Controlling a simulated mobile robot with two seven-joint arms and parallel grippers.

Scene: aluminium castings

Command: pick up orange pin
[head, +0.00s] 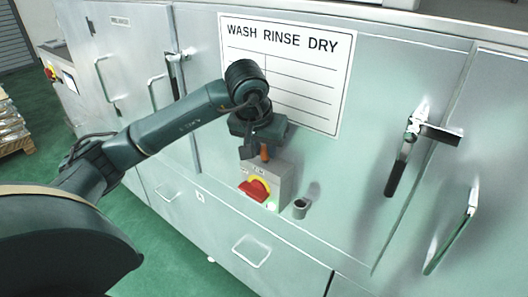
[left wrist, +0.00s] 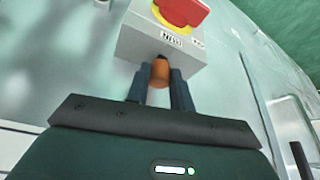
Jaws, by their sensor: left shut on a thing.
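The orange pin (head: 264,152) shows in the head view just above the top of a grey switch box (head: 284,183). My left gripper (head: 256,153) comes down over it from above and is shut on it. In the left wrist view the pin (left wrist: 159,76) sits between the two dark fingers of my left gripper (left wrist: 161,80), at the edge of the switch box (left wrist: 140,44). I cannot tell whether the pin's far end touches the box or sits in it. My right gripper is not in view.
The box carries a red rotary switch (head: 254,189) on a yellow disc. A small grey cylinder (head: 300,208) sticks out to its right. A white WASH RINSE DRY board (head: 310,90) is behind my left wrist. Door handles (head: 403,158) stick out at right.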

